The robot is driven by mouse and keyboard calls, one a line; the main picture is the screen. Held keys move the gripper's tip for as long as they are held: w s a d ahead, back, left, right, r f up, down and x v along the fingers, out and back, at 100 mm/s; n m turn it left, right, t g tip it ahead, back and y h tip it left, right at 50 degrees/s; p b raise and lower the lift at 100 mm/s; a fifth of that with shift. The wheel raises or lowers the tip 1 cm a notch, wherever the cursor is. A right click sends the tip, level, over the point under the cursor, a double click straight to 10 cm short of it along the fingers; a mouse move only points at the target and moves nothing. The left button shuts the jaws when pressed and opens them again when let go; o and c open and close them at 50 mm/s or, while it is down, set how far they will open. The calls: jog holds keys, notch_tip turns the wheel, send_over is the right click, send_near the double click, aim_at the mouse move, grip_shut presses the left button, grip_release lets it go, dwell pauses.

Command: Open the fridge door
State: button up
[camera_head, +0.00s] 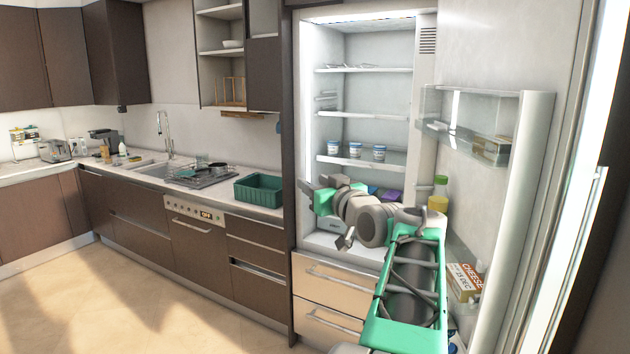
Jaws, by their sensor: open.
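The fridge (366,100) stands open, its lit inside showing several shelves. The fridge door (525,170) is swung wide to the right, with its inner door shelves facing me. My gripper (322,218) is in front of the fridge opening, at the lower left of the cavity. Its jaws are open, with nothing seen between them. It is apart from the door. My arm hides the lower part of the fridge inside and part of the door shelves.
Jars (355,151) stand on a fridge shelf. A cheese box (464,280) and bottles sit in the door. Drawers (330,283) lie below the fridge. A green crate (258,189) is on the counter to the left. The floor (130,300) at left is clear.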

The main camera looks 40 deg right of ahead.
grip_shut()
dwell(0.4)
dwell(0.6)
jog(key=c, duration=0.8)
grip_release()
jog(key=o, duration=0.8)
jog(key=b+v, duration=0.2)
jog(key=v, duration=0.6)
